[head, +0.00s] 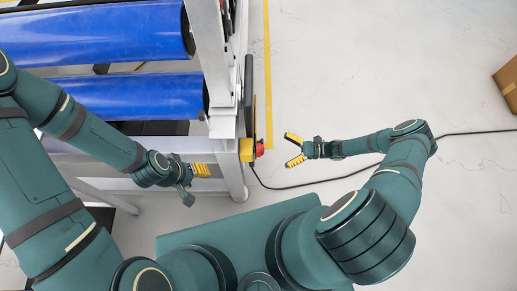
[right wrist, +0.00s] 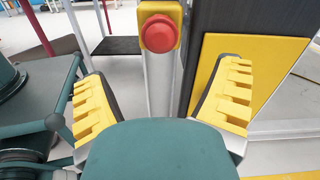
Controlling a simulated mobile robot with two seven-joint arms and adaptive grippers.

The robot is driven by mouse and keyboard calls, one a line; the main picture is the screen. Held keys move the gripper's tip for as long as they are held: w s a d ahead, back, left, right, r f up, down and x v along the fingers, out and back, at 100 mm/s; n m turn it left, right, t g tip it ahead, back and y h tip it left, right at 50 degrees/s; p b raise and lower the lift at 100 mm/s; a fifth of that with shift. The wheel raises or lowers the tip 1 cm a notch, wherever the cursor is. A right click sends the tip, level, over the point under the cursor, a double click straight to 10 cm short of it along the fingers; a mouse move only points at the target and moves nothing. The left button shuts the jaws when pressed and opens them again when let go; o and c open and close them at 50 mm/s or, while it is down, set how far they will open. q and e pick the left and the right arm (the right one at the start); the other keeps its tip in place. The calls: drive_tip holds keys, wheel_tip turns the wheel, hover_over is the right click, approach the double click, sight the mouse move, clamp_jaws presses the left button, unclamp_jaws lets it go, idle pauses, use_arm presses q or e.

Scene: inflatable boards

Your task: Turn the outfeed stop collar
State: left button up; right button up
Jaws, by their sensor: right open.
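A red stop button (head: 259,149) in a yellow housing (head: 246,150) sits on the end of the conveyor frame in the head view. In the right wrist view the red button (right wrist: 160,33) is at top centre, facing me, in its yellow box (right wrist: 161,9); I cannot make out a separate collar. My right gripper (head: 291,150) is open and empty, a short gap to the right of the button, with its fingers pointing at it. In the right wrist view its yellow fingers (right wrist: 162,98) spread below and either side of the button. My left gripper (head: 201,171) is beside the frame, its jaws unclear.
Blue rollers (head: 100,33) lie in the pale conveyor frame (head: 212,65) at upper left. A dark panel with a yellow plate (right wrist: 250,65) stands right of the button. A black cable (head: 300,184) crosses the floor. A cardboard box (head: 507,83) is far right.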

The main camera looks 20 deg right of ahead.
sight(260, 150)
drive_tip(key=x, duration=1)
drive_tip(key=shift+a, duration=0.1)
